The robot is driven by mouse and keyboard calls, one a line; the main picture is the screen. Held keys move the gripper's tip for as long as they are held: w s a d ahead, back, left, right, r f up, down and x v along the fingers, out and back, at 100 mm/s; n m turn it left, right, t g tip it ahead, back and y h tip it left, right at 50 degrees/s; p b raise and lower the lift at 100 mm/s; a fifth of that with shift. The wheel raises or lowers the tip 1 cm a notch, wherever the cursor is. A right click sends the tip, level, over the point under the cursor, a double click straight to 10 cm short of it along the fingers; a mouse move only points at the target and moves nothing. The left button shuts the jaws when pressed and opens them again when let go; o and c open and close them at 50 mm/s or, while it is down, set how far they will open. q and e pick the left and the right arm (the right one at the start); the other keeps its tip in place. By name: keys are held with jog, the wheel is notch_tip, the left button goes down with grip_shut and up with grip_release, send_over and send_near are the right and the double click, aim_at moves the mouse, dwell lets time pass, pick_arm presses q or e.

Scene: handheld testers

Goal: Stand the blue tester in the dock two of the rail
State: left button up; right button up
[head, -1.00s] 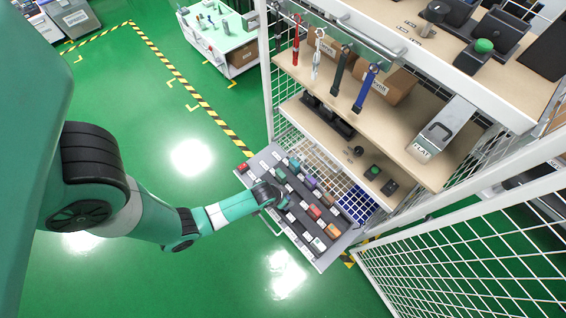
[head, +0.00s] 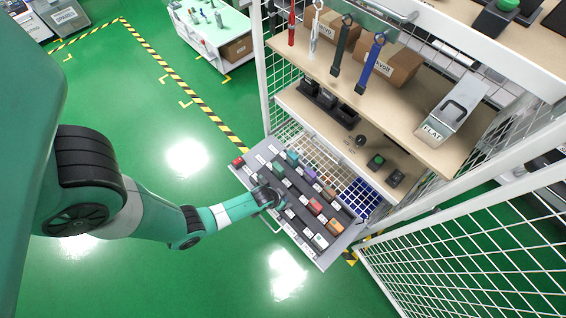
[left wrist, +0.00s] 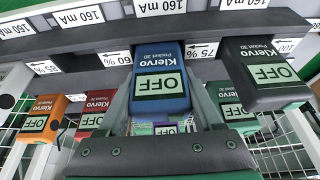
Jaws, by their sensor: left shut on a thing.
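The blue tester (left wrist: 160,85), marked Klervo Pocket 30 with an OFF screen, is in the middle of the left wrist view. My left gripper (left wrist: 163,112) is shut on it, one finger at each side. In the head view my left gripper (head: 273,198) is over the pulled-out grey drawer (head: 325,262); I cannot make out the blue tester there. The tester's upper end is at a dark rail with mA and percent labels; I cannot tell whether it is clear of its slot. A black rail (head: 328,103) with several upright blocks stands on the lower shelf. My right gripper is not in view.
Hanging tools (head: 370,68) and cardboard boxes are on the shelf above. White mesh panels (head: 460,255) flank the rack. Open floor lies at left.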

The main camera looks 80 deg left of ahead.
pick_arm(q)
jog(key=o, duration=1)
jog(key=shift+f, duration=0.1)
jog(key=o, duration=0.5)
jog(key=shift+c, duration=0.2)
jog(key=shift+r, duration=0.35)
jog(key=p+v, duration=0.7)
jog(key=v, duration=0.4)
jog(key=shift+s+r, duration=0.2)
jog(key=shift+r, duration=0.15)
